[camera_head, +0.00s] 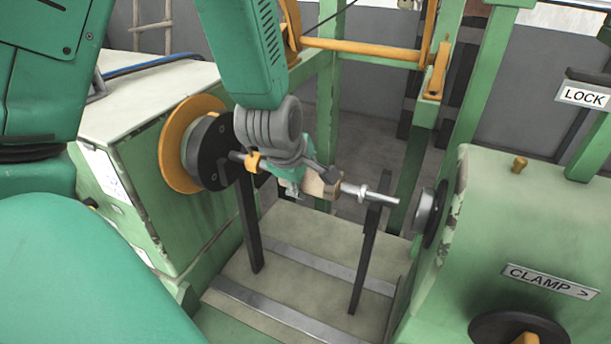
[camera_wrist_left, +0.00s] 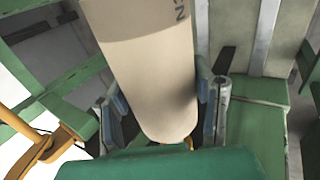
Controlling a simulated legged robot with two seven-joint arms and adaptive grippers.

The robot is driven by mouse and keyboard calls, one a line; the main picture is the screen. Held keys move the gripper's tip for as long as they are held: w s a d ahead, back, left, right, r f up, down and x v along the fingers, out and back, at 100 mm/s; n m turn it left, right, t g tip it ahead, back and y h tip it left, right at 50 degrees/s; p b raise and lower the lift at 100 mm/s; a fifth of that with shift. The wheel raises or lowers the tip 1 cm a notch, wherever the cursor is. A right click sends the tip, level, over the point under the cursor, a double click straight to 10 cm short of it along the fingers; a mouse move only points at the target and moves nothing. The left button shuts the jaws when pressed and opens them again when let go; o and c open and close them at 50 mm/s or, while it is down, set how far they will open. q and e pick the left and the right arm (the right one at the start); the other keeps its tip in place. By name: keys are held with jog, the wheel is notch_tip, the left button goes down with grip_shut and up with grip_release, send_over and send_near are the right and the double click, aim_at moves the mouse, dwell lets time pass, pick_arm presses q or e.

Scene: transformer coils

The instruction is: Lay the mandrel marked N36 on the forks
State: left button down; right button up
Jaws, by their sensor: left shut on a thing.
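The mandrel is a tan cylinder (camera_head: 323,185) on a metal shaft (camera_head: 370,193). The wrist view shows the cylinder (camera_wrist_left: 145,75) with dark lettering at the top edge; an N is readable, the rest is cut off. My left gripper (camera_head: 300,175) is shut around the cylinder, one finger on each side in the wrist view (camera_wrist_left: 160,105). The forks are two dark uprights, left (camera_head: 249,220) and right (camera_head: 366,245). The shaft lies across them near their tops; whether it touches them I cannot tell. My right gripper is not in view.
A dark chuck with an orange disc (camera_head: 176,145) stands at the shaft's left end. An orange bar (camera_head: 360,50) crosses behind.

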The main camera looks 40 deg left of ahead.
pick_arm(q)
jog(key=shift+s+d+f, duration=0.1)
jog(key=shift+f, duration=0.05)
jog(key=c, duration=0.6)
grip_release()
jog(key=shift+w, duration=0.2)
jog(key=shift+d, duration=0.1)
jog(key=v, duration=0.7)
jog(key=shift+d, duration=0.1)
